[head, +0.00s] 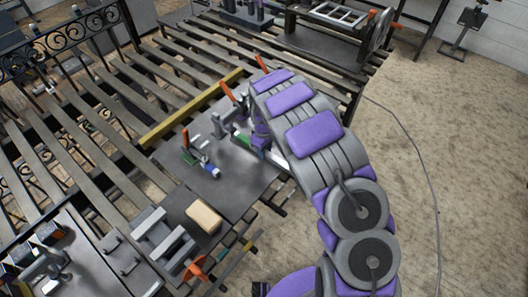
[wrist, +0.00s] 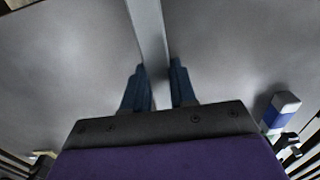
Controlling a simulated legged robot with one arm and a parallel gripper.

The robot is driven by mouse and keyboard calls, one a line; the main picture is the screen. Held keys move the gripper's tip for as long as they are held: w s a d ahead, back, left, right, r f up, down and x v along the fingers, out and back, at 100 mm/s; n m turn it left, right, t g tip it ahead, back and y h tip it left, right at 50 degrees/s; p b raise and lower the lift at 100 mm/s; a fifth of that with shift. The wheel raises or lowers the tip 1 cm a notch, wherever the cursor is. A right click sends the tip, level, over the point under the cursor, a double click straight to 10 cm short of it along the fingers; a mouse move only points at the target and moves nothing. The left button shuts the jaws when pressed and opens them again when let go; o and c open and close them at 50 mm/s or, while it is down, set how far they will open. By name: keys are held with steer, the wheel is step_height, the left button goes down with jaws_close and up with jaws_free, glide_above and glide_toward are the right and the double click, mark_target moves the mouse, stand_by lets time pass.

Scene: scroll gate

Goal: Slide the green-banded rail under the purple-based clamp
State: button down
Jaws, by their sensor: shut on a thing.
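In the wrist view a thin pale grey rail (wrist: 147,30) runs between the two dark blue fingers of my gripper (wrist: 157,80), which is shut on it. The rail lies over a grey plate. In the head view the rail shows as a white bar (head: 277,158) beside my arm, with a green band (head: 243,139) near its left end. My arm hides most of the gripper there. A clamp with an orange handle (head: 227,91) stands just left of the gripper. I cannot make out a purple clamp base apart from my own purple arm parts.
Another orange-handled clamp (head: 190,150) stands on the dark plate (head: 232,185), near a blue-and-white piece (head: 211,171). A tan block (head: 204,217) lies nearer. A yellow bar (head: 190,110) crosses the slatted bench behind. Open floor lies at right, with a cable (head: 425,180).

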steer(key=shift+w, duration=0.3)
steer(key=shift+w+d, duration=0.5)
steer(key=shift+d, duration=0.25)
steer(key=shift+w, duration=0.65)
steer(key=shift+w+d, duration=0.6)
steer(key=shift+d, duration=0.1)
steer(key=shift+w+d, duration=0.15)
steer(key=shift+w, duration=0.45)
steer(key=shift+w+d, duration=0.6)
steer(key=shift+w, duration=0.25)
steer(key=shift+w+d, duration=0.55)
steer(key=shift+w, duration=0.3)
steer(key=shift+d, duration=0.2)
steer(key=shift+d+p, duration=0.3)
steer(key=shift+d, duration=0.05)
